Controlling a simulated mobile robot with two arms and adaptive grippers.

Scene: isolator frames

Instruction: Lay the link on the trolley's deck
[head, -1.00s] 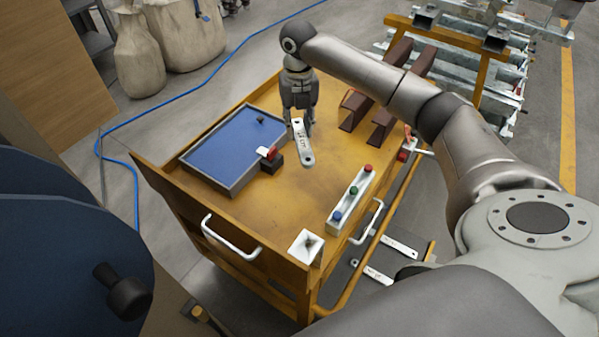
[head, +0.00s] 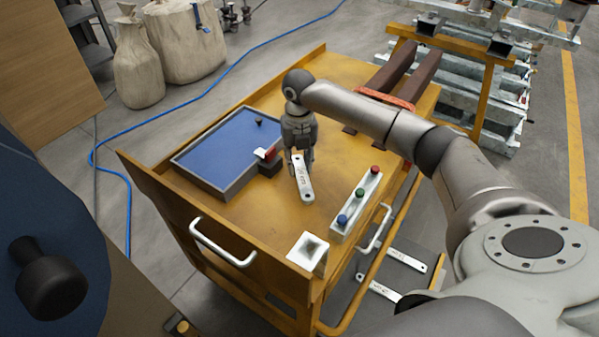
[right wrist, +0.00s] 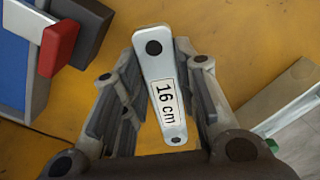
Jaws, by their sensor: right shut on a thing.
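The link is a flat, pale grey bar with a hole near its end and a "16 cm" label. It shows in the head view (head: 303,177) and in the right wrist view (right wrist: 164,88). My right gripper (head: 298,158) is shut on it, with a finger on each side in the right wrist view (right wrist: 158,100). The link's free end points toward the trolley's near side, over the yellow deck (head: 262,213). I cannot tell whether the link touches the deck. My left gripper is not in view.
A blue-lined tray (head: 222,150) and a small dark block with a red part (head: 268,160) lie left of the link. A button strip (head: 357,205) is right, a white square holder (head: 308,251) nearer. Brown bars (head: 408,78) lie behind. Other links (head: 407,261) lie lower down.

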